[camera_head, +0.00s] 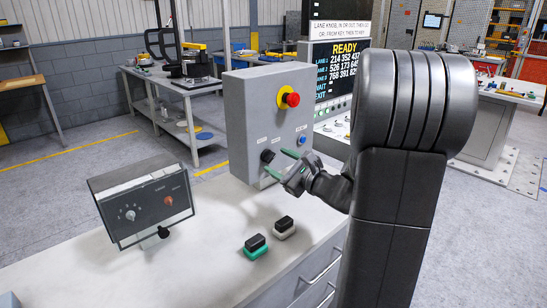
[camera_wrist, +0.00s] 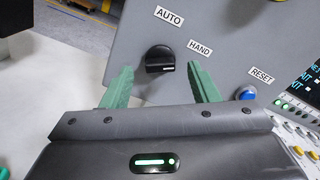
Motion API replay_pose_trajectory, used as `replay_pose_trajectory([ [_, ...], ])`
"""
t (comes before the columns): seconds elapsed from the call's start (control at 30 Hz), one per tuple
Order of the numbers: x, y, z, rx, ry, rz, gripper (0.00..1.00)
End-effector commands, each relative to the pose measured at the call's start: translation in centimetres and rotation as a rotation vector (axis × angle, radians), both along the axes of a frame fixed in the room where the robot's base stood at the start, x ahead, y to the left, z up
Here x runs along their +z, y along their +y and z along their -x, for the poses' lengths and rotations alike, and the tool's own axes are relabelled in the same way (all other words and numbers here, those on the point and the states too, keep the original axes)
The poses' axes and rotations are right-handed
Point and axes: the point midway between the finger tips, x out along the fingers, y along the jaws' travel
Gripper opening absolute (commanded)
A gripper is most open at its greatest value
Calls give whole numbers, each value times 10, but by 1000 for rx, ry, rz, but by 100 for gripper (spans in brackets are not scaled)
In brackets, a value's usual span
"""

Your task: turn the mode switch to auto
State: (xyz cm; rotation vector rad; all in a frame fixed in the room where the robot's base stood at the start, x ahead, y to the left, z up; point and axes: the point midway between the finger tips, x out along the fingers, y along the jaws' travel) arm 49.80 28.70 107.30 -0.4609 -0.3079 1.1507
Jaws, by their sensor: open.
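The mode switch is a black knob (camera_wrist: 159,56) on the front of a grey control box (camera_head: 238,115). In the wrist view the AUTO label (camera_wrist: 168,15) is above it and the HAND label (camera_wrist: 200,48) is to its right. The knob's bar lies roughly level in that picture, with a pale mark toward the HAND side. In the head view the knob (camera_head: 267,156) is low on the box face. My gripper (camera_head: 276,161) is open in front of it. Its green fingers (camera_wrist: 160,66) show left and right of the knob, apart from it; nothing is held.
A blue RESET button (camera_wrist: 248,93) is right of the knob. A red emergency button (camera_head: 291,99) is higher on the box. A tilted dark panel (camera_head: 145,205) and two small black-topped blocks (camera_head: 256,243) (camera_head: 284,226) stand on the bench. Bare bench top lies between them.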

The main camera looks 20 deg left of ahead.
Motion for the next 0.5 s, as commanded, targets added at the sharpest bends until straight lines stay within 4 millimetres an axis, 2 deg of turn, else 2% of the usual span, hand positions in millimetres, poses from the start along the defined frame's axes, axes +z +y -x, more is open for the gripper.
replay_pose_trajectory([
  [0.1,1,16,-6,2,0,0,55],
  [0.2,0,24,-10,1,0,0,55],
  [0.5,0,28,-12,-1,0,0,55],
])
